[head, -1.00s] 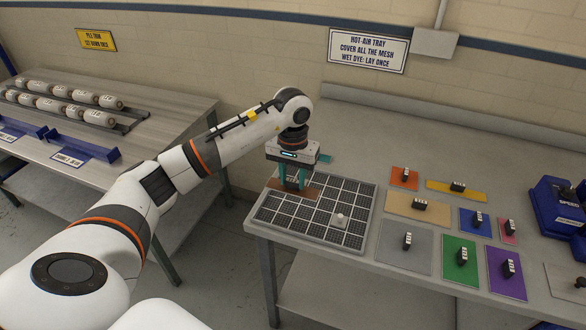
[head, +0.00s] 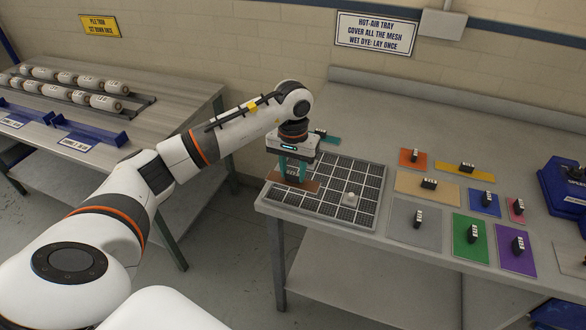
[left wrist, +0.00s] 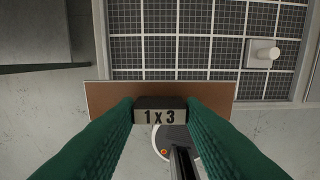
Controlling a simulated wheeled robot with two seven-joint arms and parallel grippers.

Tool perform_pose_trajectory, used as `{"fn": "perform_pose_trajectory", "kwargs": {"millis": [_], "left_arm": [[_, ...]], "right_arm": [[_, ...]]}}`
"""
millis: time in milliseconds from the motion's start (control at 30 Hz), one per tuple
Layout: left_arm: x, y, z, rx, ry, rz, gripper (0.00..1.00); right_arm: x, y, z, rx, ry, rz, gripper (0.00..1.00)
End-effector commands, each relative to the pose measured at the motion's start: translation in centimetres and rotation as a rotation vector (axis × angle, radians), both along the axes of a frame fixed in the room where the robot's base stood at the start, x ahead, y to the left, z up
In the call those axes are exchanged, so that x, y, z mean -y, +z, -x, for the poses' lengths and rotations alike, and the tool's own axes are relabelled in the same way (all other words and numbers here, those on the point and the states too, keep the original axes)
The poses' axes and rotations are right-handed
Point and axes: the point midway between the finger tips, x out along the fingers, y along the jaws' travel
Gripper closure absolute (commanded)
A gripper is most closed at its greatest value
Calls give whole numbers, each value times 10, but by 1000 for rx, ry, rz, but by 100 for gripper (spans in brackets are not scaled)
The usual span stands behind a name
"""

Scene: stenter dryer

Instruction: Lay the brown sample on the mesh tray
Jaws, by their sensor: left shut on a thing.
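My left gripper (head: 291,178) is shut on the dark handle block marked "1 x 3" (left wrist: 160,110) of the brown sample (head: 313,185). The brown sample is a flat oblong plate; in the left wrist view (left wrist: 108,98) it spans crosswise under the fingers. It appears at the left part of the mesh tray (head: 335,212), overlapping the tray's edge in the left wrist view. I cannot tell whether it touches the tray. The tray is a dark grid with light bars and carries a small white knobbed piece (head: 351,197). My right gripper is not in view.
Several coloured samples with dark handles, including grey (head: 412,232), green (head: 466,252) and purple (head: 517,262), lie right of the tray. A blue holder (head: 560,190) stands at the far right. A second table (head: 185,110) with white rollers is at the left.

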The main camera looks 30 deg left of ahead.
Motion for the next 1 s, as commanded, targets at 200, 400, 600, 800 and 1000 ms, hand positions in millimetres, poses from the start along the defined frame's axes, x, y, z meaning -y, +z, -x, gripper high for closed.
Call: {"fn": "perform_pose_trajectory", "kwargs": {"millis": [200,400,600,800,1000], "left_arm": [[0,-27,0,1,1,-1,87],[0,-44,0,1,1,-1,87],[0,-52,0,1,1,-1,87],[0,-53,0,0,1,-1,87],[0,-53,0,0,1,-1,87]], "right_arm": [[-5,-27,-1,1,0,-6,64],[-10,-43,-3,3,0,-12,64],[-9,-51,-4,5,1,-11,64],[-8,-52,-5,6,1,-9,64],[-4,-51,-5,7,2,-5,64]]}}
